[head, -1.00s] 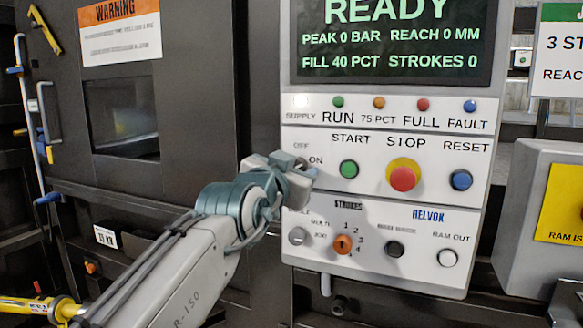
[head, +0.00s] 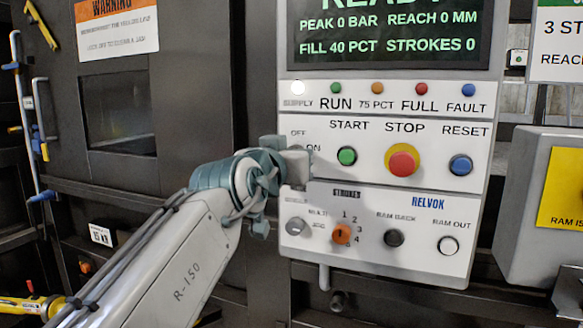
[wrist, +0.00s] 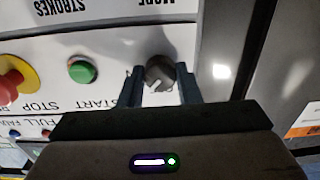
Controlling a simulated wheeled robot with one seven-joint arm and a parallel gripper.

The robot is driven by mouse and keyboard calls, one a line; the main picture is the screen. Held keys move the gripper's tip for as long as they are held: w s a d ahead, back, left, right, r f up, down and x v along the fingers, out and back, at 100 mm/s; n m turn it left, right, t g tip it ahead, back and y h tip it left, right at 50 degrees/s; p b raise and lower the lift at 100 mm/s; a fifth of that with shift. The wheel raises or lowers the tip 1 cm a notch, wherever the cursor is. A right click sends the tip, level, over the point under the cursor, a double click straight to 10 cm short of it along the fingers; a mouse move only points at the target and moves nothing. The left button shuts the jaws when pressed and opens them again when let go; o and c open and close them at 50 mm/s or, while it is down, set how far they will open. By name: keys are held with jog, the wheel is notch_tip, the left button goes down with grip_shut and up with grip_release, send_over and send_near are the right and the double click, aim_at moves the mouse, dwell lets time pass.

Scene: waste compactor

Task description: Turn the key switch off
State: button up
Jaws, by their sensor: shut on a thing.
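The key switch (wrist: 160,72) shows in the wrist view as a round dark grey knob with a pale notch, on the white panel. My gripper (wrist: 160,84) has one finger on each side of it and is shut on it. In the head view my gripper (head: 297,163) is at the panel's left edge, beside the OFF and ON labels, and hides the key switch. OFF is readable and ON is partly covered. The knob's exact turn angle is hard to tell.
Right of my gripper are the green START button (head: 347,156), red STOP button (head: 402,163) and blue RESET button (head: 460,165). Below are a grey selector (head: 296,227) and an orange selector (head: 342,233). The display (head: 390,30) reads READY. The white SUPPLY lamp (head: 298,88) looks lit.

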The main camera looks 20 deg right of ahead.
jog(key=shift+f+n+b, duration=0.1)
jog(key=shift+n+b, duration=1.95)
jog(key=shift+n, duration=2.05)
jog(key=o, duration=1)
jog(key=shift+c, duration=0.2)
jog(key=shift+a, duration=0.1)
